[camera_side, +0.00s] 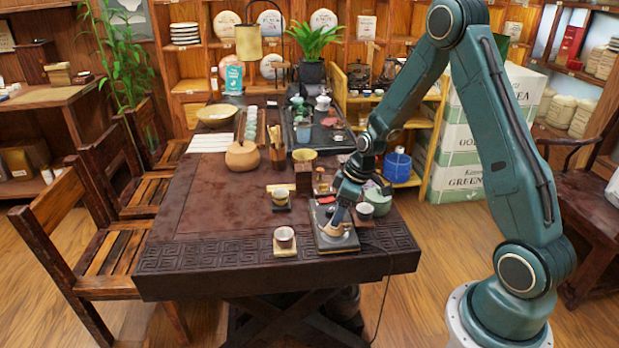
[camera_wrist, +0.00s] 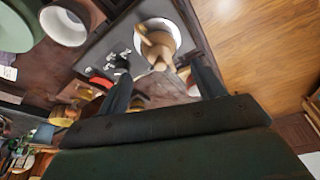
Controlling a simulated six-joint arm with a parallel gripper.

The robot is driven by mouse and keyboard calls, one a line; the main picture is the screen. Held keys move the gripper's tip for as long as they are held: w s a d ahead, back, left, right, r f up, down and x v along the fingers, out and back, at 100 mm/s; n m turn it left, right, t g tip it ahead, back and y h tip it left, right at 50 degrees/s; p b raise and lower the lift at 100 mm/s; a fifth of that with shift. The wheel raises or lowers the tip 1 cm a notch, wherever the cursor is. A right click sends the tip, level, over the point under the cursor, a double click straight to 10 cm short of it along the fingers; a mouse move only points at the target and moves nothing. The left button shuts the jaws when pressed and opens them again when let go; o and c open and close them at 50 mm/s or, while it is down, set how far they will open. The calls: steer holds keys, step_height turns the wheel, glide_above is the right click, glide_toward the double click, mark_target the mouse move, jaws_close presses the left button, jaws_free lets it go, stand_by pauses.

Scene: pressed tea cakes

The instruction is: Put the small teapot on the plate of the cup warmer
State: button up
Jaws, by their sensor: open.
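The small clay-brown teapot (camera_side: 334,229) appears to stand on the plate of the cup warmer, near the table's front right corner. In the wrist view the teapot (camera_wrist: 160,42) lies within the round white plate (camera_wrist: 180,20), its spout or handle pointing towards my fingers. The cup warmer (camera_side: 343,246) is a flat dark slab; its grey top (camera_wrist: 110,45) also shows in the wrist view. My gripper (camera_side: 341,212) is just above the teapot. In the wrist view its two fingers (camera_wrist: 160,72) are apart, with nothing gripped between them. Exact contact under the teapot is hard to see.
A white cup (camera_side: 365,211) and a green jar (camera_side: 379,198) stand close right of the warmer. A small cup (camera_side: 285,234) on a wooden coaster stands to its left. A tea tray (camera_side: 335,143) is further back. The table's left middle (camera_side: 205,200) is clear.

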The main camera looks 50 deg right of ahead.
steer(key=v, duration=0.6)
steer(key=shift+r, duration=0.25)
steer(key=shift+s, duration=0.1)
stand_by(0.3)
steer(key=s+a+r+m+t+h, duration=0.1)
steer(key=s+a+r, duration=0.35)
steer(key=r, duration=0.25)
steer(key=s+a+r+m, duration=0.1)
steer(key=s+a+r, duration=0.2)
steer(key=a+r, duration=0.3)
steer(key=s+a+r+m, duration=0.1)
steer(key=s+r, duration=0.2)
steer(key=s, duration=0.4)
steer(key=s+a+r+m+t, duration=0.1)
steer(key=s+a+r, duration=0.1)
steer(key=s, duration=0.5)
steer(key=shift+a+r, duration=0.3)
steer(key=shift+r, duration=0.5)
